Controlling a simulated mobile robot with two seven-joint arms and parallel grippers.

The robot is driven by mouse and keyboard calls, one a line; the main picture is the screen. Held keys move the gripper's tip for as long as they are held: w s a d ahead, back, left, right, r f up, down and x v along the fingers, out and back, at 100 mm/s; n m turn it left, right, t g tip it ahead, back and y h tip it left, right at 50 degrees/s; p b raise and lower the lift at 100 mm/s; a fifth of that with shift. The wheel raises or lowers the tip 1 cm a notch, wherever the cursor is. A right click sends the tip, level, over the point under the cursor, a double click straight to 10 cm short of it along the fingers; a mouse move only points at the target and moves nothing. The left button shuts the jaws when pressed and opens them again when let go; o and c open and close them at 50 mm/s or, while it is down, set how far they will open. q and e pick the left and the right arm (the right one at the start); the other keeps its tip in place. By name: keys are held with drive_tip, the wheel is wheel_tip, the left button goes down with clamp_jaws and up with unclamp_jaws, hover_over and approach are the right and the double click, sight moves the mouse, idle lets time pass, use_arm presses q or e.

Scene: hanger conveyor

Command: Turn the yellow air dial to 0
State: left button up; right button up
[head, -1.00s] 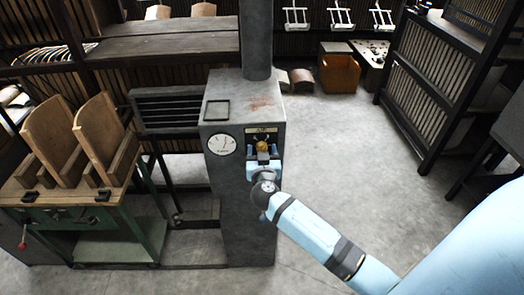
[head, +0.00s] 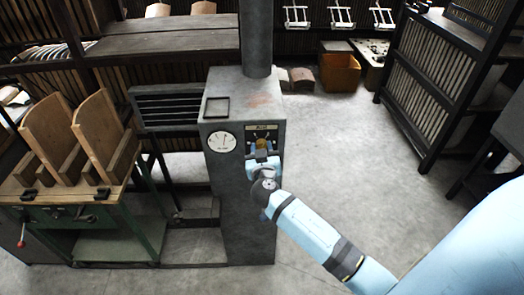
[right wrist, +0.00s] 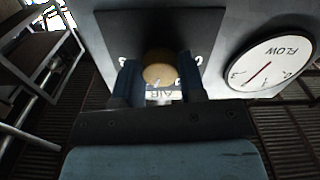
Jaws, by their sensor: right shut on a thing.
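The yellow air dial (head: 262,143) is on the front of a grey metal cabinet, on a dark plate under an "AIR" label. In the right wrist view its round yellow face (right wrist: 158,72) shows between my fingers. My right gripper (head: 262,152) is shut on the dial, one finger on each side; it also shows in the right wrist view (right wrist: 158,80). Some plate markings are partly hidden by the fingers, and I cannot read the dial's setting. My left gripper is not in view.
A round white FLOW gauge (right wrist: 270,65) sits beside the dial on the grey cabinet (head: 235,200). A green-framed bench (head: 115,245) with wooden pieces stands to the left. A dark slatted rack (head: 425,95) stands at right. The floor between is open.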

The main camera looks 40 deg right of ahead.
drive_tip(key=n+p, duration=0.3)
drive_tip(key=n, duration=1.4)
drive_tip(key=shift+r, duration=0.2)
drive_tip(key=n+p, duration=0.1)
drive_tip(key=n, duration=0.2)
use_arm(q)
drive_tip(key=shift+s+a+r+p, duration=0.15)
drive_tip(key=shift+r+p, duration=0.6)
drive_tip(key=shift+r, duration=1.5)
use_arm(e)
drive_tip(key=shift+n, duration=1.1)
drive_tip(key=shift+f, duration=0.1)
drive_tip(key=o, duration=0.9)
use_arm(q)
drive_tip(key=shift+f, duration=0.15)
